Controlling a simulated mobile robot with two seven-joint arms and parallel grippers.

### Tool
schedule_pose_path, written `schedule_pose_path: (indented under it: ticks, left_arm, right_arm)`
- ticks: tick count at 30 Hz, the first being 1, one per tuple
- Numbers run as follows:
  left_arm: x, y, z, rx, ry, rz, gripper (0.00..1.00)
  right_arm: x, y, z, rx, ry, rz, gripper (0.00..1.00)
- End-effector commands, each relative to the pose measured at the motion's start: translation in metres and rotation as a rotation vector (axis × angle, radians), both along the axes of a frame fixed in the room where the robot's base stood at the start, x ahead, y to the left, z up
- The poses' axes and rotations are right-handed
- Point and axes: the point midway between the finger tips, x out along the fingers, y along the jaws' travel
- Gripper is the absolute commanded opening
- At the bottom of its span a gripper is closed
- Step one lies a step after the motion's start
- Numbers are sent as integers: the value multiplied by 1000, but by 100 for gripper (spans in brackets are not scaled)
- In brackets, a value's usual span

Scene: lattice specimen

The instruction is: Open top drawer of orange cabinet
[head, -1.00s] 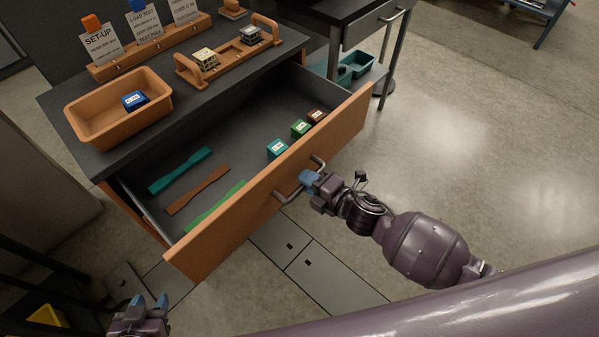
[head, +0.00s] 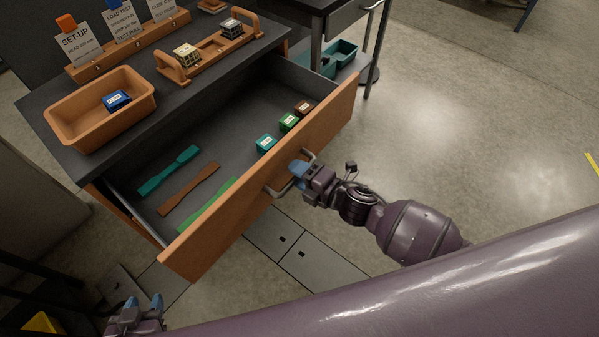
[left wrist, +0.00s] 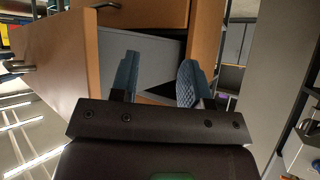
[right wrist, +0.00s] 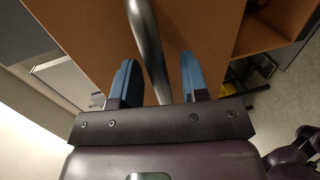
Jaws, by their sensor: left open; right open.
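The orange cabinet's top drawer (head: 262,196) stands pulled out in the head view, its orange front facing me and its grey inside showing. A metal bar handle (head: 276,189) is on that front. My right gripper (head: 297,172) is at the handle. In the right wrist view the handle bar (right wrist: 147,45) runs between the two open blue fingers (right wrist: 156,85); contact is not clear. My left gripper (head: 143,302) is open, low at the bottom left of the head view. In the left wrist view its fingers (left wrist: 158,80) are apart and empty, with the drawer's side beyond them.
Inside the drawer lie flat teal (head: 168,170), brown (head: 189,188) and green (head: 208,204) specimens and several small blocks. On the dark top stand an orange tray (head: 75,135) and a wooden rack (head: 208,50). Open floor lies to the right.

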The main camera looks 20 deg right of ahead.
Motion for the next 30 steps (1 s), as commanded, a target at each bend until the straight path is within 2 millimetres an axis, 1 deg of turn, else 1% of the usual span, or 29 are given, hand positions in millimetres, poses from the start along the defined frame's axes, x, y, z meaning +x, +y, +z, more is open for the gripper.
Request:
schedule_pose_path:
  ticks: [5,12,18,24,30]
  left_arm:
    - [2,0,4,0,-7,0,43]
    - [3,1,10,3,-16,-3,43]
    - [1,2,9,6,-13,-3,43]
    - [-4,4,5,8,2,-1,43]
    - [-6,4,4,8,5,0,43]
  right_arm:
    - [-14,-11,4,-2,0,-1,41]
    - [-48,-37,12,-2,1,-1,41]
    - [-71,-54,18,-2,0,-2,41]
    - [-83,-62,21,-2,0,-1,41]
    - [-84,-64,21,-2,0,-1,41]
